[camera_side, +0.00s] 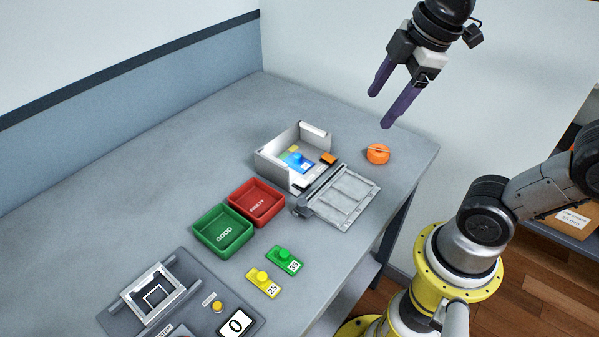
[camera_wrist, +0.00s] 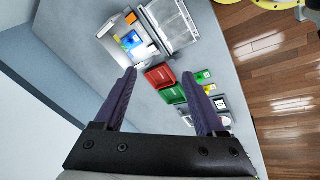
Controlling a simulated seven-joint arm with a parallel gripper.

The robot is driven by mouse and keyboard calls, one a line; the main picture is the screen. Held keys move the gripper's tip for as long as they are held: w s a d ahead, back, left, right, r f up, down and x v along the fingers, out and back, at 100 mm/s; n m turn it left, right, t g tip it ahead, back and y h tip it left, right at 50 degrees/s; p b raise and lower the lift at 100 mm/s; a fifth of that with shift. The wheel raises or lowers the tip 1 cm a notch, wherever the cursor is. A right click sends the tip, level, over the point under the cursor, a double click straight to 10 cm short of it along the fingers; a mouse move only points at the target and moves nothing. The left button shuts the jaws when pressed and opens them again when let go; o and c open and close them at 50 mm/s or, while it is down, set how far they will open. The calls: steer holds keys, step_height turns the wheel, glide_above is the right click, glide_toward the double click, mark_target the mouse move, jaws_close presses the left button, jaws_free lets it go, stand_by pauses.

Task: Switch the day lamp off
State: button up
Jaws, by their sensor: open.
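A small light-grey open box (camera_side: 268,166) stands on the table with its inside brightly lit; I take this for the day lamp's place, but no label shows. A blue knobbed piece (camera_side: 297,159) sits inside on a coloured card. An orange block (camera_side: 328,158) is at the box's right edge. The box also shows at the top of the wrist view (camera_wrist: 112,28), with the blue piece (camera_wrist: 131,40) inside. My gripper (camera_side: 380,111) is open and empty, with purple fingers, high above the table's far right corner and apart from everything. It also shows in the wrist view (camera_wrist: 159,74).
A hinged grey panel (camera_side: 345,195) lies open beside the box. An orange round knob (camera_side: 378,153) is nearby. Red (camera_side: 257,203) and green (camera_side: 223,231) trays, yellow (camera_side: 263,282) and green (camera_side: 287,259) weights, and a scale (camera_side: 236,322) stand nearer. The table's left is clear.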

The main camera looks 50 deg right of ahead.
steer(key=w+a+f+n+g, duration=0.1)
steer(key=w+f+n+g, duration=0.15)
steer(key=w+n, duration=0.6)
steer(key=g, duration=0.2)
glide_above(301, 182)
steer(key=w, duration=0.1)
step_height(301, 182, down, 4)
steer(key=f, duration=0.1)
steer(key=shift+m+g, duration=0.35)
steer(key=shift+g, duration=0.3)
steer(key=f, duration=1.7)
steer(key=shift+s+f, duration=0.25)
steer(key=shift+s, duration=0.05)
steer(key=shift+c, duration=0.3)
